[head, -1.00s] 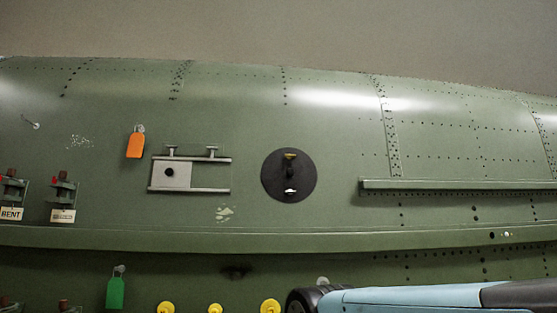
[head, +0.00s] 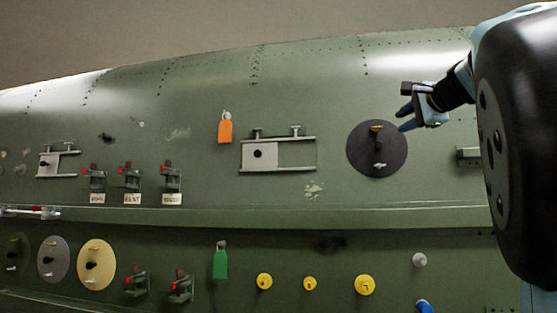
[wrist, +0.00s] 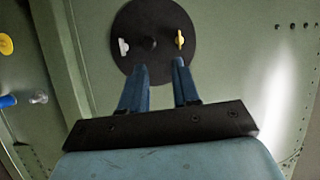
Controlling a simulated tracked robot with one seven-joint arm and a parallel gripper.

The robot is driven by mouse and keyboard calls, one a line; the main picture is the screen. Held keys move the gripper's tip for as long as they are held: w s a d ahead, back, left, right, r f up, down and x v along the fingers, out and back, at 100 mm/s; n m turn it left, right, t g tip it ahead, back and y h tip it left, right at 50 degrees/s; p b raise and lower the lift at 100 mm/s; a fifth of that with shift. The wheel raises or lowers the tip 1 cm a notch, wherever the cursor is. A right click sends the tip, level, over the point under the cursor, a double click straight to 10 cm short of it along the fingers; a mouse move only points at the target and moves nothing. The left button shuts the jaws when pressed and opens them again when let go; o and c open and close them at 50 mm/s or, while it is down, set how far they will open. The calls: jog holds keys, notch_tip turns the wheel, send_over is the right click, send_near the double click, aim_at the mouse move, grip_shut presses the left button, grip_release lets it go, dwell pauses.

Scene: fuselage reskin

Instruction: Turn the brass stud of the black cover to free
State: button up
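The black cover (head: 362,153) is a round disc on the green fuselage skin, right of centre in the head view. It also shows at the top of the wrist view (wrist: 152,20). Its brass stud (head: 376,128) is near the disc's top in the head view and at the right of the disc in the wrist view (wrist: 180,40). A silver stud (head: 379,166) and a dark central knob (wrist: 150,43) are also on it. My gripper (head: 404,116) is by the disc's upper right edge. Its two blue fingers (wrist: 160,72) are apart and empty, short of the brass stud.
A sliding plate (head: 258,155) on rails and an orange tag (head: 225,130) are left of the cover. Below the ledge (head: 400,215) are a green tag (head: 220,262) and several yellow knobs (head: 365,285). My arm fills the right side of the head view.

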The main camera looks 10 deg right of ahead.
aim_at(378, 127)
jog(key=shift+m+t, duration=0.3)
jog(key=w+r, duration=0.1)
jog(key=w, duration=0.8)
jog(key=w+r, duration=0.1)
jog(key=w, duration=0.3)
jog(key=shift+w+d+r, duration=0.2)
jog(key=shift+r, duration=0.15)
jog(key=shift+c, duration=0.5)
grip_shut()
